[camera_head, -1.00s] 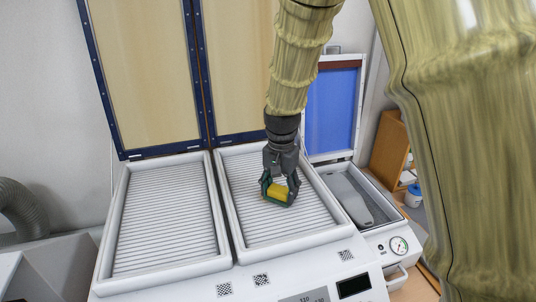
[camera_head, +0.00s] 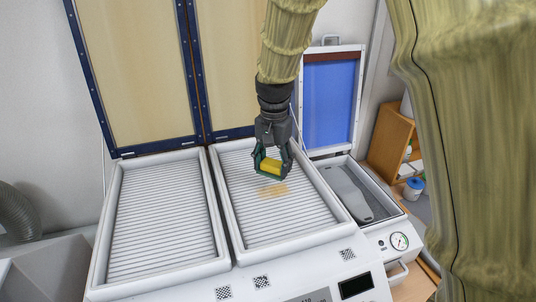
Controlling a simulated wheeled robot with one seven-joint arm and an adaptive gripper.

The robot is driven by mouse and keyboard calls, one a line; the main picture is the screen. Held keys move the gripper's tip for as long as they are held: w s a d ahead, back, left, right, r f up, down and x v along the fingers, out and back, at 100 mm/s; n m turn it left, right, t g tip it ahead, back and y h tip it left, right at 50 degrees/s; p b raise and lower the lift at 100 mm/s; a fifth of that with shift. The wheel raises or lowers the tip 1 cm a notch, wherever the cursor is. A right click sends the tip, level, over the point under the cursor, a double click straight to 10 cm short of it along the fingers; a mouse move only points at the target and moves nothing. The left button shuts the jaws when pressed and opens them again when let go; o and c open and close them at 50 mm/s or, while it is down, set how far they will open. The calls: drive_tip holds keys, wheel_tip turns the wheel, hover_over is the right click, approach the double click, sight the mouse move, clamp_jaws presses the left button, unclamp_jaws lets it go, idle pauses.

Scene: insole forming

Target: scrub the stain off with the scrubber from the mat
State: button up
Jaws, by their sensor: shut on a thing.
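My gripper (camera_head: 272,163) is shut on a yellow scrubber (camera_head: 270,167) over the right ribbed bed (camera_head: 242,222) of the white machine. A tan-orange stain (camera_head: 273,190) shows on the ribs just in front of the scrubber, below it in the picture. The scrubber is close to the bed; I cannot tell whether it touches the ribs. The gripper points down, and its fingers hide the scrubber's sides. No mat can be made out in this view.
The left ribbed bed (camera_head: 165,225) is empty. Two raised tan lids (camera_head: 135,75) stand behind the beds. A smaller unit with a raised blue lid (camera_head: 328,105) and a grey insole form (camera_head: 347,192) is at the right. A wooden shelf (camera_head: 392,140) stands beyond it.

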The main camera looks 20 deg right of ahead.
sight(272, 162)
drive_tip(key=shift+w+r, duration=0.2)
drive_tip(key=shift+r, duration=0.55)
drive_tip(key=shift+s+r, duration=0.3)
drive_tip(key=shift+r, duration=0.5)
drive_tip(key=shift+w+f, duration=0.1)
drive_tip(key=shift+w, duration=0.1)
drive_tip(key=shift+s, duration=0.15)
drive_tip(key=shift+a, duration=0.1)
